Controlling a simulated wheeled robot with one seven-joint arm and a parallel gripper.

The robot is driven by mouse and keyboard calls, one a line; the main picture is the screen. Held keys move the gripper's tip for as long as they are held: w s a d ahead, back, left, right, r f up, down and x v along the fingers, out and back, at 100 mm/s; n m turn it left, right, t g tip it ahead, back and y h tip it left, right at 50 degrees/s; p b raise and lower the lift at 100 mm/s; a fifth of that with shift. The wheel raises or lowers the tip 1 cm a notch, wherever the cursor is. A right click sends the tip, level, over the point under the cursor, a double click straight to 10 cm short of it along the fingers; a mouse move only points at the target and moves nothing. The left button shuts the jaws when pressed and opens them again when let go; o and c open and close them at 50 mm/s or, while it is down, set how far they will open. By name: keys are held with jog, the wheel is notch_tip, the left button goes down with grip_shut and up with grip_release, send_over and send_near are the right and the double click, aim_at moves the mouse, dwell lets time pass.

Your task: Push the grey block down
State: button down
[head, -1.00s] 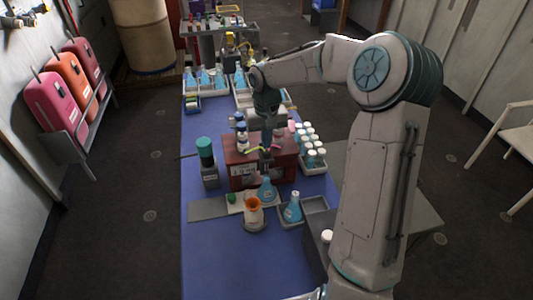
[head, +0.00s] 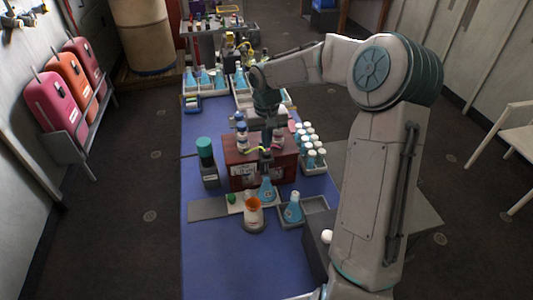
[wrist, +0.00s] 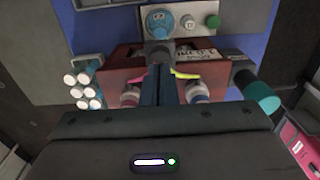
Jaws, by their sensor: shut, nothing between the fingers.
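My gripper (head: 267,150) is over the front of a red-brown box (head: 240,174) on the blue table. In the wrist view, its fingers (wrist: 167,72) are together and empty, pointing at the box. A small grey block (wrist: 158,52) shows at the fingertips, at the box's label side. It also shows in the head view (head: 266,159), just below the fingers. The fingers partly cover it, and I cannot tell whether they touch it. Small bottles stand on the box on either side of the fingers, with yellow and pink pieces beside them.
A grey holder with a teal-topped cylinder (head: 205,150) stands left of the box. White-capped vials (head: 311,150) are at right. The table's front is clear.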

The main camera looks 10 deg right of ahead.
aim_at(267, 151)
jog(key=shift+f, duration=0.1)
jog(key=shift+f+b, duration=2.35)
jog(key=shift+f, duration=0.8)
jog(key=shift+r, duration=0.15)
jog(key=shift+r+p, duration=2.6)
jog(key=shift+r, duration=0.8)
